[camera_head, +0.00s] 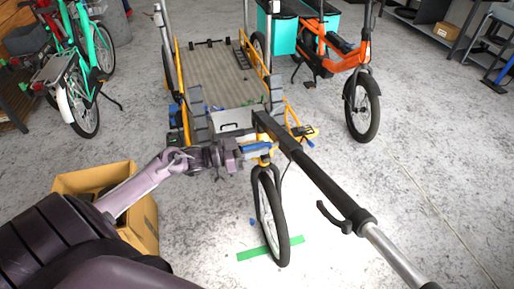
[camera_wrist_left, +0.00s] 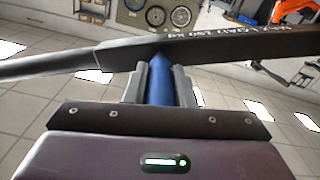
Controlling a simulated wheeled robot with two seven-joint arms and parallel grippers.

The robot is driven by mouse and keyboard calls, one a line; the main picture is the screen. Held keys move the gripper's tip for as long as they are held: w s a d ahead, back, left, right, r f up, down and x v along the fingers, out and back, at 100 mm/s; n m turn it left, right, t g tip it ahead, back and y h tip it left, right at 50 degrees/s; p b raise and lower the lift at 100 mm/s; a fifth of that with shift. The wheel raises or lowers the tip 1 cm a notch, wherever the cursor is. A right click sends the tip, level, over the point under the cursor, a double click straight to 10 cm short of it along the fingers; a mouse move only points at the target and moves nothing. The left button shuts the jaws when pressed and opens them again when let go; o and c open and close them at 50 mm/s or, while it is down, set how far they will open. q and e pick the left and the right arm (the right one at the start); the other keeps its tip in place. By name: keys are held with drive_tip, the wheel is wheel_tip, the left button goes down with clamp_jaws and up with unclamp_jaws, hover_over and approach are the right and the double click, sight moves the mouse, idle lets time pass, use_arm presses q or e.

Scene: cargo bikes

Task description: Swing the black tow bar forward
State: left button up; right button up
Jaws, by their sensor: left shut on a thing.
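The black tow bar (camera_head: 318,177) runs from the front of the cargo trailer toward the lower right, ending in a grey tube. It also shows in the left wrist view (camera_wrist_left: 215,50), crossing just beyond my fingertips. My right gripper is not in view.
The front wheel (camera_head: 270,217) stands by a green floor strip (camera_head: 262,251). The flatbed (camera_head: 215,75) is behind. A cardboard box (camera_head: 95,180) is at left, an orange bike (camera_head: 345,62) at back right, and green bikes (camera_head: 84,60) at back left. Floor at right is clear.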

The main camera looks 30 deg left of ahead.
use_arm(q)
drive_tip(key=shift+m, duration=0.8)
drive_tip(key=f+b, duration=0.1)
drive_tip(key=f, duration=0.1)
drive_tip(key=s+d+f+b, duration=0.1)
drive_tip(key=f+b, duration=0.1)
drive_tip(key=f, duration=0.1)
drive_tip(key=f+b, duration=0.1)
drive_tip(key=f, duration=0.1)
drive_tip(key=shift+s+d+f, duration=0.15)
drive_tip(key=shift+f, duration=0.05)
clamp_jaws()
drive_tip(key=shift+s+d, duration=0.1)
drive_tip(key=o, duration=0.5)
unclamp_jaws()
drive_tip(key=o, duration=0.4)
drive_tip(key=shift+r, duration=0.15)
drive_tip(key=shift+o, duration=0.2)
drive_tip(key=v, duration=0.7)
drive_tip(key=shift+s+a, duration=0.2)
drive_tip(key=shift+a, duration=0.15)
